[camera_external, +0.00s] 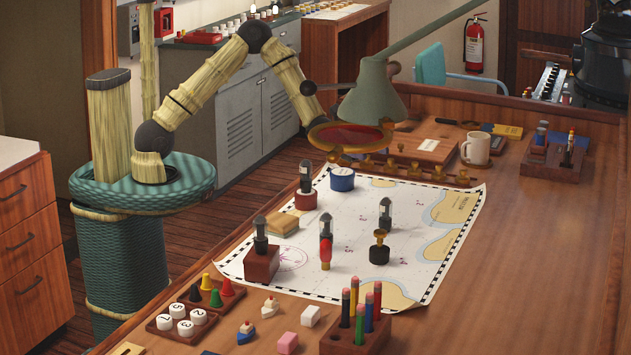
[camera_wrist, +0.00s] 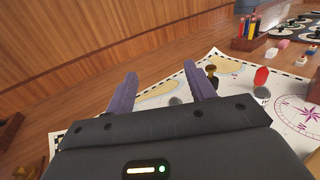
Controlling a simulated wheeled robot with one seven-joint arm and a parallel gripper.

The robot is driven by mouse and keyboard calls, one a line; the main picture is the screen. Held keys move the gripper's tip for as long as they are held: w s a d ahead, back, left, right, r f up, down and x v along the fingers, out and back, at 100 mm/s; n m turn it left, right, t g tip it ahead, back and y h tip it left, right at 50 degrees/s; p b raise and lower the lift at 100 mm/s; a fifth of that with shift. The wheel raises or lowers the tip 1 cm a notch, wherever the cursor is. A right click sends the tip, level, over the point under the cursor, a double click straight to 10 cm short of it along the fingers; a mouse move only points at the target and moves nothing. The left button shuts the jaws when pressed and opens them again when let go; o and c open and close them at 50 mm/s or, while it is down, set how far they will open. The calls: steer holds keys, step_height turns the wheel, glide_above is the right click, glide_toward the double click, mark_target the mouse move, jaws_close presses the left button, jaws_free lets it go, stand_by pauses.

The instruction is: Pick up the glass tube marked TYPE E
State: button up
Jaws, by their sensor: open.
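Several dark-capped glass tubes stand on or around the chart; their markings are too small to read, so I cannot tell which is TYPE E. One tube (camera_external: 386,213) stands on the chart at the right. Another tube (camera_external: 326,228) stands mid-chart behind a red-topped piece (camera_external: 325,252). One tube (camera_external: 305,178) is on a round red base, and one (camera_external: 261,232) is on a brown block. My gripper (camera_wrist: 163,88) is open, with purple fingers apart and nothing clearly held. A grey rounded shape (camera_wrist: 175,100) shows between and beyond the fingers. In the external view, the lamp area hides my gripper.
A green lamp (camera_external: 374,95) overhangs the chart's far edge. A brass-handled black stamp (camera_external: 380,247) stands on the chart (camera_external: 350,190). A pencil block (camera_external: 352,340), a white mug (camera_external: 476,147) and small pieces lie around.

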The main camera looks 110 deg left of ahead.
steer(key=f, duration=0.5)
steer(key=shift+d+f, duration=0.3)
steer(key=shift+f, duration=0.05)
steer(key=p, duration=0.1)
glide_toward(385, 212)
steer(key=shift+w+a+r, duration=0.1)
steer(key=shift+w+a, duration=0.15)
steer(key=shift+w, duration=0.65)
steer(key=shift+w+d+f+p, duration=0.35)
steer(key=shift+w+d+p, duration=0.05)
steer(key=shift+w, duration=0.3)
steer(key=shift+w+d+f, duration=0.1)
steer(key=shift+w+d, duration=0.15)
steer(key=shift+w, duration=0.1)
steer(key=p+x, duration=0.1)
steer(key=x, duration=0.4)
